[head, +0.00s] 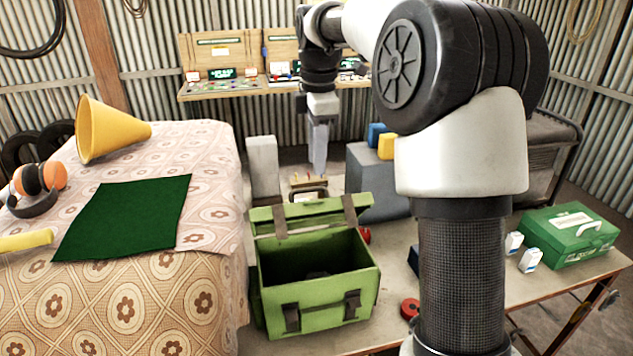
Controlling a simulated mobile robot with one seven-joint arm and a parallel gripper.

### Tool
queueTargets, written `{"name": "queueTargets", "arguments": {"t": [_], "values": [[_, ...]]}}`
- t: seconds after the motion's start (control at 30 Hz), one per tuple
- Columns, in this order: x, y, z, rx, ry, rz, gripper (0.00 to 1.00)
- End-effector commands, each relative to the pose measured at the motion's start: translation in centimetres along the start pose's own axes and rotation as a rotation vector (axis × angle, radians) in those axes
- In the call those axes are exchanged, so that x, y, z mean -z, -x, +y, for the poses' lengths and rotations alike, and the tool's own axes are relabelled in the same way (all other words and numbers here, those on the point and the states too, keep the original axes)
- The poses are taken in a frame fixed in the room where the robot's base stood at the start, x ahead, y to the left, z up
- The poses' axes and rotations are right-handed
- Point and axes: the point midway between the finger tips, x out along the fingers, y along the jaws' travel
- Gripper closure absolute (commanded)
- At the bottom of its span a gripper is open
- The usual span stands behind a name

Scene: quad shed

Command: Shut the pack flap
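The pack (316,290) is a green open-topped bag with two dark buckles on its front, standing on the low table. Its flap (312,215) is raised at the back edge, with two grey-brown straps on it. The dark inside shows, and its contents are too dark to make out. My gripper (318,165) hangs pointing down behind and above the flap, apart from it. Its fingers look like one narrow grey shape from here, so I cannot tell whether they are open or shut.
A green case (570,235) and two small white bottles (522,251) are on the table at right. A red round object (409,308) lies right of the pack. A cloth-covered bed (205,215) with a yellow cone (108,130) is close on the left. A grey block (263,167) stands behind.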

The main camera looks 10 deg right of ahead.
Motion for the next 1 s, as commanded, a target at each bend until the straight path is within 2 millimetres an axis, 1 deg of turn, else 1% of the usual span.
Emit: {"name": "queueTargets", "arguments": {"t": [0.03, 0.1, 0.2, 0.3, 0.47, 0.73, 0.9, 1.0], "values": [[0.0, -1.2, -0.1, 0.003, 0.0, 0.0, 0.72], [0.0, -2.5, -0.1, 0.003, -0.001, 0.0, 0.72], [0.0, -4.1, -0.1, 0.002, -0.001, 0.0, 0.72], [0.0, -5.2, 0.0, 0.002, -0.001, 0.0, 0.72], [0.0, -6.1, 0.0, 0.0, -0.001, 0.0, 0.72], [0.0, -6.2, 0.0, 0.0, -0.001, 0.0, 0.72], [0.0, -6.1, 0.0, 0.0, -0.001, 0.0, 1.0], [0.0, -6.1, 0.0, 0.0, -0.001, 0.0, 1.0]]}}
